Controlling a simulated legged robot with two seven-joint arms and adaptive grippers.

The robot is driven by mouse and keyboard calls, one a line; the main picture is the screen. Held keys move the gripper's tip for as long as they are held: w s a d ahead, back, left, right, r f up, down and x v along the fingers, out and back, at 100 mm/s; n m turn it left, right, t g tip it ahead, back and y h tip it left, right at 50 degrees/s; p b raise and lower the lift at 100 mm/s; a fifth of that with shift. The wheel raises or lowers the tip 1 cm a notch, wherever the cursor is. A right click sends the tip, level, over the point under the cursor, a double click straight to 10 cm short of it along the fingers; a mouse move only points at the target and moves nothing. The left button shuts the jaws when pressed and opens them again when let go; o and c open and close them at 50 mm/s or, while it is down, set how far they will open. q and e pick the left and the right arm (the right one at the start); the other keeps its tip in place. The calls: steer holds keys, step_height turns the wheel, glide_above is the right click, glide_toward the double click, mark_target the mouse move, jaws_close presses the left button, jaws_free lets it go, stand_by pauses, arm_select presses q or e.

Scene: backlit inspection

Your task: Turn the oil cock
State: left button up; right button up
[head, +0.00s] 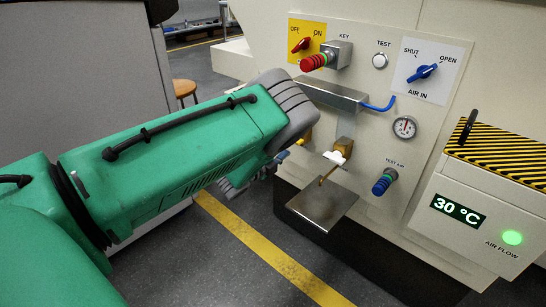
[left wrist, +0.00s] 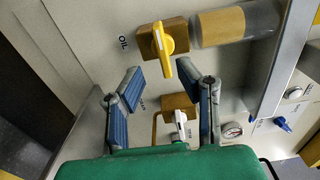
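The oil cock (left wrist: 163,48) shows in the left wrist view beside the label OIL. Its yellow lever lies across a brown, brass-like body, running roughly up and down in that picture. My left gripper (left wrist: 160,72) is open, with its two blue-padded fingers apart. The fingertips lie on either side of the lever's lower end in the picture, with nothing visible between them; contact cannot be told. In the head view, my green left arm hides most of the gripper and cock; a small yellow piece (head: 300,141) shows past the wrist. My right gripper is not in view.
A white-handled valve (head: 335,157) with a spout sits close by, above a metal tray (head: 330,203). A sight glass (left wrist: 238,22) adjoins the oil cock. A ledge (head: 335,95), a blue AIR IN knob (head: 422,72) and a gauge (head: 404,127) are on the panel.

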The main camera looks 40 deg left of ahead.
arm_select(q)
steer(key=s, duration=0.6)
steer(key=shift+s+a, duration=0.25)
steer(key=shift+s, duration=0.15)
steer(key=shift+f, duration=0.1)
steer(key=s+d+f+n+g+y, duration=0.1)
steer(key=s+d+f+n+g, duration=0.3)
steer(key=s+f+n+g, duration=0.55)
steer(key=s+d+f+n+g+y, duration=0.2)
steer(key=s+d+f+n+g, duration=0.25)
steer(key=s, duration=0.95)
steer(key=s+d+n+g+h, duration=0.2)
steer(key=s+d+n+g, duration=0.4)
steer(key=s, duration=0.8)
step_height(320, 180, up, 14)
steer(key=w+m+t+p, duration=0.1)
steer(key=t+p, duration=0.1)
steer(key=p, duration=1.3)
steer(key=shift+d+m+t, duration=0.3)
steer(key=shift+d, duration=0.05)
